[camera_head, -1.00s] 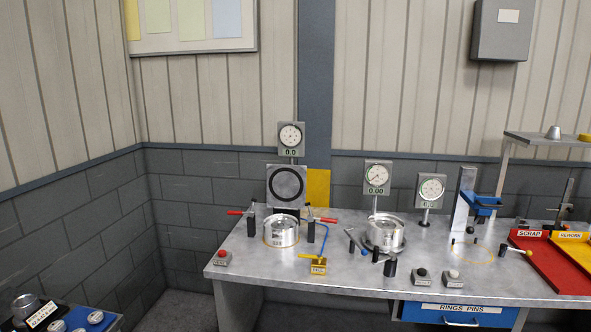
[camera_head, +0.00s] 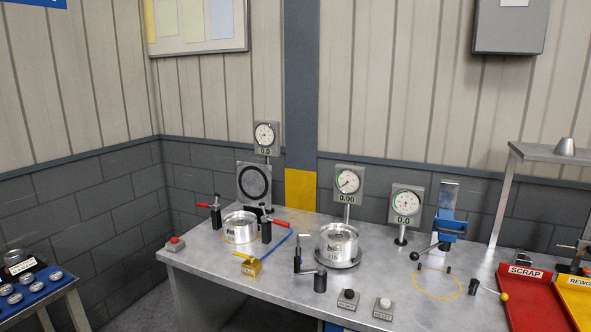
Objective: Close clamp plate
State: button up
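The square grey plate with a black ring (camera_head: 254,184) stands upright behind a round metal part (camera_head: 240,227) at the left of the metal bench. It looks like the clamp plate, raised. Two black toggle clamps with red handles stand beside this part, the left clamp (camera_head: 216,212) and the right clamp (camera_head: 267,227). Their red handles point outward. The plate is clear of the metal part. My gripper is not in this view.
A second metal part (camera_head: 336,242) sits on a round base at mid-bench. Dial gauges (camera_head: 348,183) stand behind. A red button (camera_head: 175,243) is at the bench's left edge. Red and yellow bins (camera_head: 528,300) lie at right. A blue tray stand (camera_head: 35,293) is at lower left.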

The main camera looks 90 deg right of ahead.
aim_at(254, 180)
jog(key=k, duration=0.75)
jog(key=z, duration=1.65)
jog(key=i, duration=1.7)
jog(key=u, duration=0.1)
